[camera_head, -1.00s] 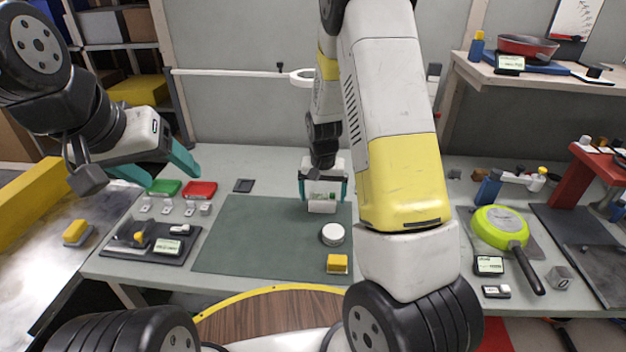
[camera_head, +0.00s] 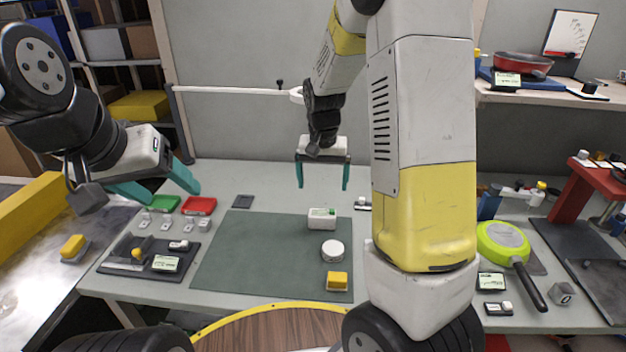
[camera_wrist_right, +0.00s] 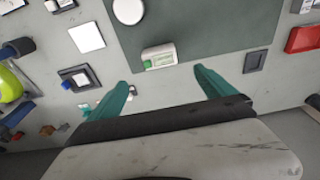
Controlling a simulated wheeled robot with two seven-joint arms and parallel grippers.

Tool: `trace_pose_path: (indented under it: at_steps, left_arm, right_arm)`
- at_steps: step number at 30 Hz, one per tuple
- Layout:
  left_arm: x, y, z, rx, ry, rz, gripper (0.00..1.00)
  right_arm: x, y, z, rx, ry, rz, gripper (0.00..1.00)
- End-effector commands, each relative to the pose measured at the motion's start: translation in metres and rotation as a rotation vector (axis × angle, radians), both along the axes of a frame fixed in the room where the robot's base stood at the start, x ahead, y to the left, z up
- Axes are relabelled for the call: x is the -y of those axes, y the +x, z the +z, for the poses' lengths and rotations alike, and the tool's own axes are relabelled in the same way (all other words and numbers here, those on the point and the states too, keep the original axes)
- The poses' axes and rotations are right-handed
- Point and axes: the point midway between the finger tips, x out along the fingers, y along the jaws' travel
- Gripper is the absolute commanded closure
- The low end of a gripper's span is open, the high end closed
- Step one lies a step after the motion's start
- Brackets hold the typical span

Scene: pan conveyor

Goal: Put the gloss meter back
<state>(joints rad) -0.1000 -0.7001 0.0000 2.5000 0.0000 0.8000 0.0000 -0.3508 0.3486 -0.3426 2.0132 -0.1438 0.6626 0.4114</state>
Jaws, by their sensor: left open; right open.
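A small white box-shaped device with a green-marked face, which looks like the gloss meter (camera_head: 321,218), stands on the far part of the green mat (camera_head: 240,250). It also shows in the right wrist view (camera_wrist_right: 159,56), lying ahead of the fingers. My right gripper (camera_head: 323,186) is open and empty, raised above and behind the device, apart from it. Its two teal fingers also show in the right wrist view (camera_wrist_right: 161,78). My left gripper (camera_head: 172,194) is open and empty at the left, near the green and red trays.
A round white puck (camera_head: 333,250) and a yellow block (camera_head: 337,281) are on the mat. A dark square pad (camera_head: 243,201) lies behind its left part. Left are a red tray (camera_head: 199,206) and a black tool tray (camera_head: 150,257); right is a green pan (camera_head: 503,241). The mat's left half is clear.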

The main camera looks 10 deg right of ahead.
Motion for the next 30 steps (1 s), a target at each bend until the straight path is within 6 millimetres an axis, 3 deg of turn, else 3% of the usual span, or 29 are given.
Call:
trace_pose_path:
  at_steps: [5,8,12,18,24,30]
  left_arm:
    - [0.000,0.000,0.000,0.000,0.000,0.000,0.33]
    - [0.000,0.000,0.000,0.000,0.000,0.000,0.33]
    - [0.000,0.000,0.000,0.000,0.000,0.000,0.33]
    - [0.000,0.000,0.000,0.000,0.000,0.000,0.33]
    - [0.000,0.000,0.000,0.000,0.000,0.000,0.33]
    - [0.000,0.000,0.000,0.000,0.000,0.000,0.33]
  right_arm:
    - [-0.001,-0.016,0.030,0.033,0.041,0.019,0.06]
    - [-0.002,-0.040,0.063,0.078,0.089,0.054,0.06]
    - [-0.006,-0.086,0.110,0.164,0.145,0.124,0.06]
    - [-0.011,-0.158,0.156,0.295,0.165,0.233,0.06]
    - [-0.015,-0.209,0.171,0.390,0.137,0.313,0.06]
    - [-0.017,-0.226,0.173,0.419,0.119,0.343,0.06]
